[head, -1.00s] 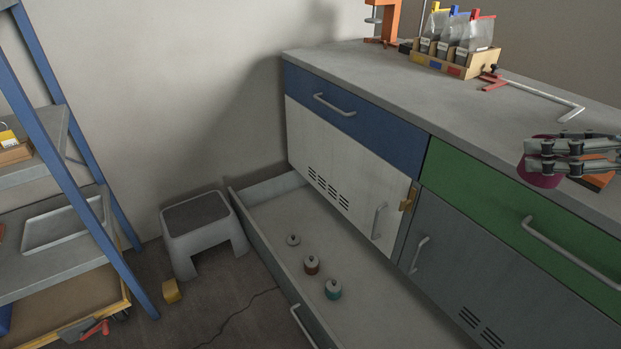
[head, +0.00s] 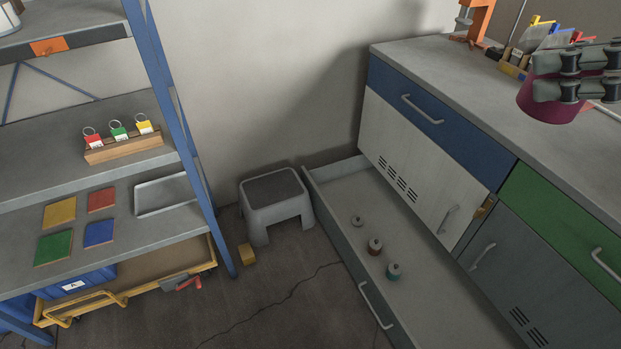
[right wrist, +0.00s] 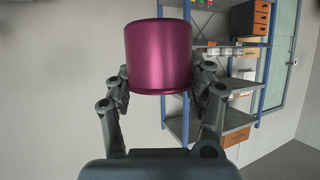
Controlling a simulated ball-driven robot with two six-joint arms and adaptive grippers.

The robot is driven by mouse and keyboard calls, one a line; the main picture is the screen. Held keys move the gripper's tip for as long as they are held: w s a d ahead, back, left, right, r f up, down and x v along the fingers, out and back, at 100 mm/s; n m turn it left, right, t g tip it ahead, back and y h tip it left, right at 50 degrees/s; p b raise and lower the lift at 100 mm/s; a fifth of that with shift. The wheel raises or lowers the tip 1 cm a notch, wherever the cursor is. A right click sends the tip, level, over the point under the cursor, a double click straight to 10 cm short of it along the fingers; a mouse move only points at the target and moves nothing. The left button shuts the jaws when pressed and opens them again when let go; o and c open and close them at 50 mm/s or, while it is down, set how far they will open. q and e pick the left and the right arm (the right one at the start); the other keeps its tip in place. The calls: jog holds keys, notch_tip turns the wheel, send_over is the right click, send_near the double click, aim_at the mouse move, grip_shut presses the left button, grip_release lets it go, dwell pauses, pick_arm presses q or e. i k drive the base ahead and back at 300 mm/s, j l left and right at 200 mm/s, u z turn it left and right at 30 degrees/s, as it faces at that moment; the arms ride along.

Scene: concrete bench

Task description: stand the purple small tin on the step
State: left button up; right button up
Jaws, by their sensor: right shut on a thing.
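The purple small tin (head: 549,104) is at the right edge of the head view, held in the air in front of the bench top. My right gripper (head: 570,75) is shut on it, and its fingers hide part of the tin. In the right wrist view the tin (right wrist: 158,57) sits between the two fingers (right wrist: 158,88). The step (head: 275,198) is a low grey stool with a dark top, standing on the floor against the wall. Nothing lies on its top. My left gripper is not in view.
An open drawer (head: 352,240) with several small lidded containers juts out right of the step. A shelf rack (head: 165,95) with blue posts stands on the left. The bench (head: 440,62) carries a caddy of bags.

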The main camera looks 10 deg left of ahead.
aim_at(273, 188)
jog(key=i+j+u, duration=0.4)
jog(key=i+u, duration=0.45)
jog(key=i+l+u, duration=0.3)
jog(key=i+l, duration=0.05)
jog(key=l, duration=0.05)
